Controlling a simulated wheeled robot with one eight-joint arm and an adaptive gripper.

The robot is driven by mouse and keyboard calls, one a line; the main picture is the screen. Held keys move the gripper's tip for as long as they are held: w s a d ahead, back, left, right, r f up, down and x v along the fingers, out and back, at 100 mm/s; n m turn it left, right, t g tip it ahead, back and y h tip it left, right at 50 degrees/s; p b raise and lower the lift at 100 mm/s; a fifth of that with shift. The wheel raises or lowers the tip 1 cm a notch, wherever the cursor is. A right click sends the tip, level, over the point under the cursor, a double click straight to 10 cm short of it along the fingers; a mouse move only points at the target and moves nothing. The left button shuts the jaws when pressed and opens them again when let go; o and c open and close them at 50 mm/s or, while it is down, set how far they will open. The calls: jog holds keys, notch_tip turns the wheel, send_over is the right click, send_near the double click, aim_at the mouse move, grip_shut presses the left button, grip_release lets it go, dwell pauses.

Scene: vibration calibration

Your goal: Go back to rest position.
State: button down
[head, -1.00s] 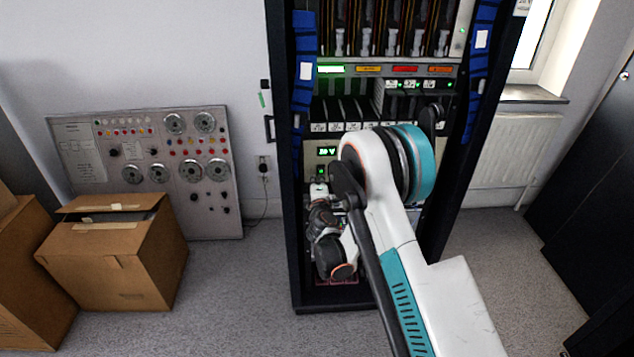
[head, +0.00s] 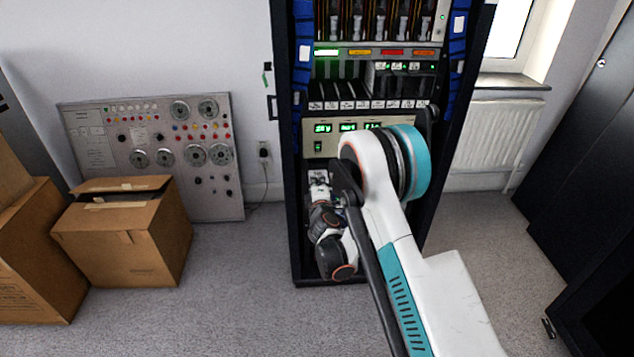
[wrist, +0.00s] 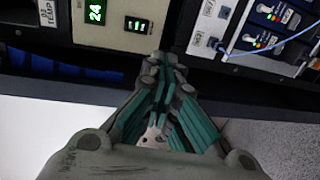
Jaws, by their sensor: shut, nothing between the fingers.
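My gripper (wrist: 160,70) shows in the wrist view with its grey and teal fingers together and nothing between them. It points toward the front of the equipment rack (head: 297,230). In the head view my white and teal arm stands before the lower part of the rack and hides some of it. My wrist is bent down beside the arm, and the fingertips are hard to make out there. In the wrist view a light panel with a green display (wrist: 95,12) lies beyond the fingertips, apart from them as far as I can tell.
An open cardboard box (head: 125,240) and another box (head: 35,270) stand on the floor at left. A grey control panel (head: 155,160) leans on the wall behind. A radiator (head: 495,135) and dark cabinets (head: 590,170) are at right. Carpet is clear between the boxes and rack.

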jog(key=s+d+r+m+g+h, duration=0.2)
jog(key=s+d+r+m, duration=0.45)
jog(key=r, duration=0.55)
jog(key=s+d+r+m+g+h, duration=0.15)
jog(key=s+d+r+m, duration=0.25)
jog(key=s+d+r, duration=0.65)
jog(key=s+r+m+g+y, duration=0.1)
jog(key=s+r+m+g, duration=0.3)
jog(key=s, duration=1.1)
jog(key=s+f+m+g+y, duration=0.1)
jog(key=s+f+m, duration=0.1)
jog(key=s, duration=0.6)
jog(key=s+a+f+m+g+y, duration=0.1)
jog(key=s+f+m, duration=0.1)
jog(key=s, duration=0.7)
jog(key=shift+s+a, duration=0.15)
jog(key=shift+f, duration=0.1)
